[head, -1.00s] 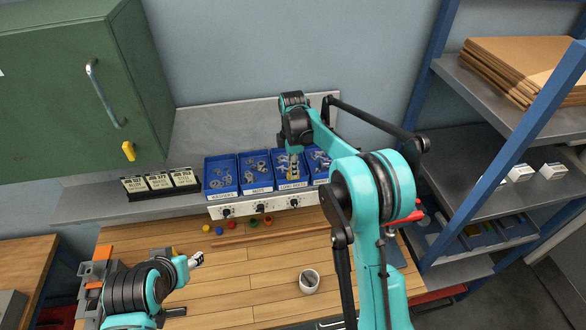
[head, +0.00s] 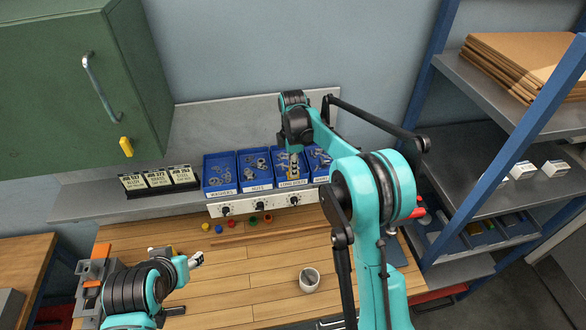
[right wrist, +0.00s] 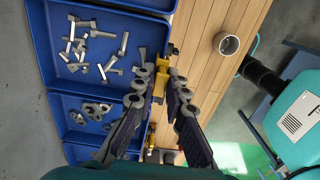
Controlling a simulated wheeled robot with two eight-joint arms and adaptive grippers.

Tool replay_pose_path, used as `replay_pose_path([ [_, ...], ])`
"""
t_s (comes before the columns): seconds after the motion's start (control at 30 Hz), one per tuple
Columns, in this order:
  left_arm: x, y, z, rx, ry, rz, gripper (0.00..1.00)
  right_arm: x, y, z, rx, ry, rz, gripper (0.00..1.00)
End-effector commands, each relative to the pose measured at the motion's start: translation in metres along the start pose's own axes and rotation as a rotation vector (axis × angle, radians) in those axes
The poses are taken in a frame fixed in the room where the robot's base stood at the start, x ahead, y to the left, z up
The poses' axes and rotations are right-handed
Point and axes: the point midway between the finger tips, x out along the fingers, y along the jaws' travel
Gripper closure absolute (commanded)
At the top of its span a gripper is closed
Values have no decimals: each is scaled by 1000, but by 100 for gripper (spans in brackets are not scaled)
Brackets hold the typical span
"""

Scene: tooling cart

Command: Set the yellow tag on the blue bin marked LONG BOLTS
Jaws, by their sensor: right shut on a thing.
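My right gripper (head: 293,168) is at the front of the blue bin marked LONG BOLTS (head: 291,184), third from the left in the row. In the right wrist view its fingers (right wrist: 164,85) are shut on the yellow tag (right wrist: 163,72), at the front edge of the bin with bolts (right wrist: 60,83). The fingers hide part of the tag, and I cannot tell whether it touches the bin. My left gripper (head: 196,259) is low at the left over the bench, apart from the bins; its jaws are too small to read.
Other blue bins, such as WASHERS (head: 220,190) and NUTS (head: 257,186), stand beside it above a panel with knobs (head: 262,206). Coloured pieces (head: 231,223) and a cup (head: 309,280) are on the wooden bench. Blue-posted shelving (head: 480,170) stands at right, a green cabinet (head: 70,90) upper left.

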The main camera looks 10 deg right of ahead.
Motion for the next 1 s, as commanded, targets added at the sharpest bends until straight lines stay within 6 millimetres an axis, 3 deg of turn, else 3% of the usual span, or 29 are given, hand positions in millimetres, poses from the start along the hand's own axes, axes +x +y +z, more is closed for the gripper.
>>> replay_pose_path([
  [0.27, 0, 0, 0, 0, 0, 0, 52, 0, 0, 0, 0, 0, 0, 100],
  [0.3, 0, 0, 0, 0, 0, 0, 52, 0, 0, 0, 0, 0, 0, 83],
  [0.37, 0, 0, 0, 0, 0, 0, 52, 0, 0, 0, 0, 0, 0, 67],
  [0.6, 0, 0, 0, 0, 0, 0, 52, 0, 0, 0, 0, 0, 0, 64],
  [0.7, 0, 0, 0, 0, 0, 0, 52, 0, 0, 0, 0, 0, 0, 43],
  [1.0, 0, 0, 0, 0, 0, 0, 52, 0, 0, 0, 0, 0, 0, 43],
])
